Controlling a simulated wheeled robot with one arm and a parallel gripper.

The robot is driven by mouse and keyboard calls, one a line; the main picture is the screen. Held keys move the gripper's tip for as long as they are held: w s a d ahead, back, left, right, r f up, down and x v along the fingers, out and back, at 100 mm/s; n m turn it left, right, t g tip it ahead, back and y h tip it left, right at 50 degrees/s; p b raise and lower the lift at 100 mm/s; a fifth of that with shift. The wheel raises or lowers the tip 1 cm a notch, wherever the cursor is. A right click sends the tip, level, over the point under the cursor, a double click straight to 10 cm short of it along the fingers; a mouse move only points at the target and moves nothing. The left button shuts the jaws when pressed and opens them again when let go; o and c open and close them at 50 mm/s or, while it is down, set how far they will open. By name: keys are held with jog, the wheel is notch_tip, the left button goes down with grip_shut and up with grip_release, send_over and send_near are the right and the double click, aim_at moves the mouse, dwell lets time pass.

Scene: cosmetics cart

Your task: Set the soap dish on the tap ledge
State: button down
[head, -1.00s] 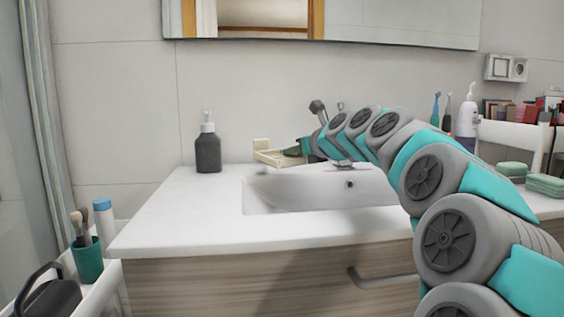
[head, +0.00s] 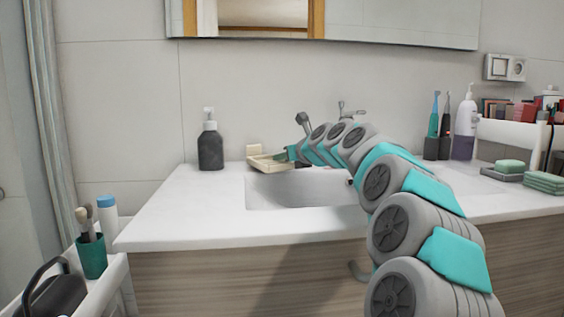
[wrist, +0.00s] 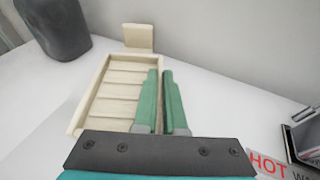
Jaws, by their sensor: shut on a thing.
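The soap dish is a pale cream rectangular tray with a ridged floor. It is in the wrist view (wrist: 108,98) and behind the basin in the head view (head: 266,164). My gripper (wrist: 163,95) is shut on its right-hand wall, with the green fingers close together; it also shows in the head view (head: 292,154). The dish looks level and empty. A small upright cream block (wrist: 138,38) is at its far end; I cannot tell if it belongs to the dish. The white tap ledge (wrist: 215,95) runs along the wall. I cannot tell whether the dish touches it.
A dark soap bottle (head: 210,152) stands left of the dish. The basin (head: 285,190) lies in front, and the tap (head: 348,112) is behind my arm. Toothbrushes (head: 435,115), a lotion bottle (head: 465,130) and green soap (head: 510,166) stand at right.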

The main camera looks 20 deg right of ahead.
jog(key=shift+w+d+f, duration=0.1)
jog(key=shift+w+f, duration=0.05)
jog(key=shift+f, duration=0.2)
jog(key=shift+f, duration=0.1)
jog(key=c, duration=1)
grip_release()
jog(key=v, duration=1.2)
